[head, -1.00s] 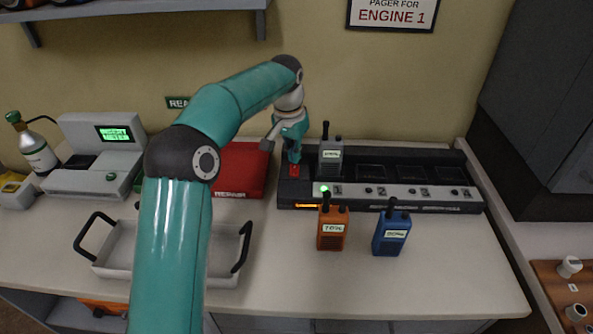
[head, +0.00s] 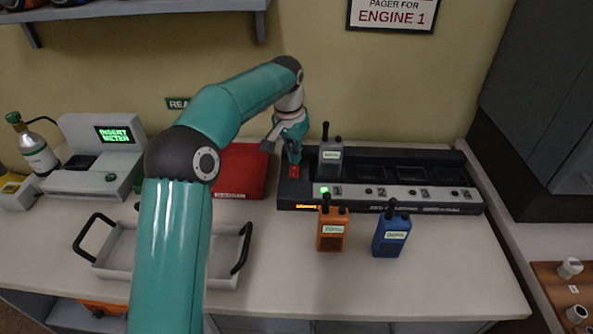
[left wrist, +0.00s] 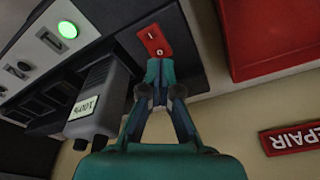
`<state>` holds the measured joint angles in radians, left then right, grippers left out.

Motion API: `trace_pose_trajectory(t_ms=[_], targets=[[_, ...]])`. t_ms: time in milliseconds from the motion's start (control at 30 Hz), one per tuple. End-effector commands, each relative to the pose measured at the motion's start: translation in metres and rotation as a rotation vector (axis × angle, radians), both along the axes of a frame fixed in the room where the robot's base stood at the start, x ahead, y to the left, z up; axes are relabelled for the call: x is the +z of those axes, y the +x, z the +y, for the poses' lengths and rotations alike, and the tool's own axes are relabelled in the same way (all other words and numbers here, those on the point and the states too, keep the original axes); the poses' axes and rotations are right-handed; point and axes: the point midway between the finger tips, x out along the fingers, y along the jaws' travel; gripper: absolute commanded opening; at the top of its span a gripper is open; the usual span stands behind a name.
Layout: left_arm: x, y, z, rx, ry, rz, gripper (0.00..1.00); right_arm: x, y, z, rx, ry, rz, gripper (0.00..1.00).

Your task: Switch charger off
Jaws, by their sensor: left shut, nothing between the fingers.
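The charger (head: 455,196) is a long black unit with a grey front strip at the back of the counter. A green light (head: 324,190) glows at its first slot, and an orange display is lit on its front edge. A red rocker switch (head: 293,172) sits at its left end; it also shows in the left wrist view (left wrist: 153,40). My left gripper (head: 293,160) is shut and empty, its fingertips at the lower end of the switch in the wrist view (left wrist: 161,64). I cannot tell whether they touch. My right gripper is not in view.
A grey radio (head: 331,158) stands in the first slot, close to the fingers. Orange (head: 332,230) and blue (head: 391,236) radios stand in front. A red case (head: 240,172) lies left of the charger. A white tray (head: 110,262) and a meter unit (head: 92,183) are further left.

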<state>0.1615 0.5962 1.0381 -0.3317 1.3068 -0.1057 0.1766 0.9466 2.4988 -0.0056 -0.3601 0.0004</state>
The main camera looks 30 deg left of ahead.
Motion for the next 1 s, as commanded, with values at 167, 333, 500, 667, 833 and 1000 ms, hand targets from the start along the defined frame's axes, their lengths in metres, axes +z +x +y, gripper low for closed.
trace_pose_trajectory(t_ms=[167, 333, 500, 667, 833, 1000], targets=[[-0.001, 0.000, 0.000, 0.000, 0.000, 0.000, 0.00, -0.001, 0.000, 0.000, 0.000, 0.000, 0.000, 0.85], [-0.003, 0.000, 0.000, -0.001, 0.000, 0.000, 0.00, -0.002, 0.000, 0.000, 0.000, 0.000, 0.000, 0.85], [-0.006, 0.000, 0.000, -0.001, 0.000, 0.000, 0.00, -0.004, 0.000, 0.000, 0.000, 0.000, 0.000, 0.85], [-0.009, 0.000, 0.000, -0.001, 0.000, 0.000, 0.00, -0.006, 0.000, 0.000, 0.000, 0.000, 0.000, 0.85], [-0.011, 0.000, -0.001, -0.001, 0.000, 0.000, 0.00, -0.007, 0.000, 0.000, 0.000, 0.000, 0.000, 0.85], [-0.014, 0.001, -0.001, -0.001, 0.000, 0.000, 0.00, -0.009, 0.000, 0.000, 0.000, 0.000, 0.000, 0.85]])
